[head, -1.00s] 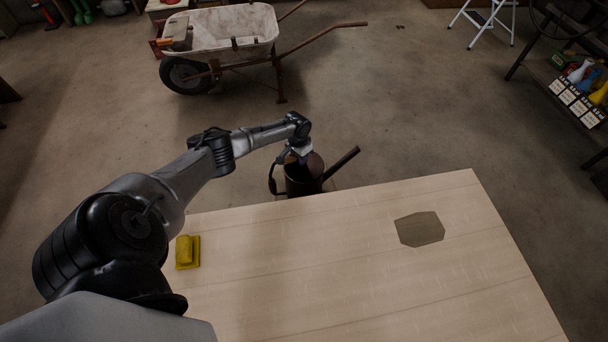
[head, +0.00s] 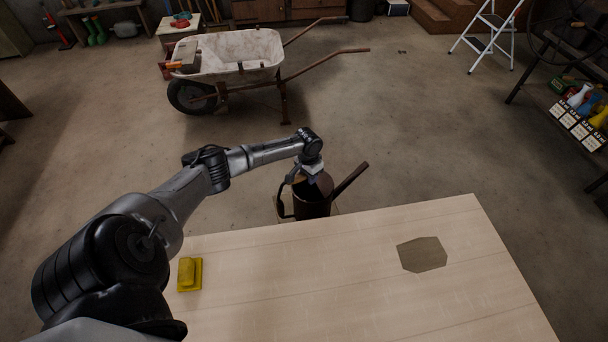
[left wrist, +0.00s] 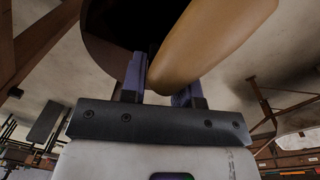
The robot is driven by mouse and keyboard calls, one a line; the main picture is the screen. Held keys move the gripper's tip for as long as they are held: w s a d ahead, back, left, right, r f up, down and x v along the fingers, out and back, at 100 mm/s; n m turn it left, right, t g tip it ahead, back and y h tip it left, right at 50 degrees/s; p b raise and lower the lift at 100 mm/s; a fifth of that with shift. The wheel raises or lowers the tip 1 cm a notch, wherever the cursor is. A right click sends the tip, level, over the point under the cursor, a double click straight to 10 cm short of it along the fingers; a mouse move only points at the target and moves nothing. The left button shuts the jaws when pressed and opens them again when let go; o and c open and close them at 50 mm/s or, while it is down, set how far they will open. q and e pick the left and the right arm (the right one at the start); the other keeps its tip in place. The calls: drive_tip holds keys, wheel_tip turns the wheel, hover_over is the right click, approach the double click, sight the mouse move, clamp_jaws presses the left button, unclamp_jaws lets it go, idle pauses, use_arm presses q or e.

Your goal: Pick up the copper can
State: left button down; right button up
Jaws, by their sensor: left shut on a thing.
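The copper can (head: 313,203) is a dark brown watering can just beyond the table's far edge. Its long spout points up and right, and a curved handle shows on its left. My left gripper (head: 308,176) comes down on it from above and is shut on its upper part. In the left wrist view, a smooth tan-brown part of the can (left wrist: 215,40) lies at the fingers (left wrist: 165,82), with its dark opening behind. The exact grip spot is hard to see. The can's lower part is partly hidden by the table edge. My right gripper is not in view.
The pale wooden table (head: 330,275) holds a yellow block (head: 189,274) at left and a grey-brown flat patch (head: 422,254) at right. A small wooden surface shows beside the can's base. A wheelbarrow (head: 238,55) stands behind on open floor; a white stepladder (head: 487,35) is at back right.

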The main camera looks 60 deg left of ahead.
use_arm(q)
drive_tip(key=w+d+r, duration=0.1)
drive_tip(key=d, duration=0.1)
drive_tip(key=w+d+r, duration=0.1)
drive_tip(key=d+r, duration=0.1)
drive_tip(key=w+d+r, duration=0.1)
drive_tip(key=d, duration=0.2)
drive_tip(key=shift+r, duration=0.4)
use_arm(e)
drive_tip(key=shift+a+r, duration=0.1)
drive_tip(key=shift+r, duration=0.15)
use_arm(q)
drive_tip(key=shift+w+d+r, duration=0.1)
drive_tip(key=shift+d+r, duration=0.15)
drive_tip(key=shift+d, duration=0.2)
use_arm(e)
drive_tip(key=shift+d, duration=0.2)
use_arm(q)
drive_tip(key=shift+a, duration=0.1)
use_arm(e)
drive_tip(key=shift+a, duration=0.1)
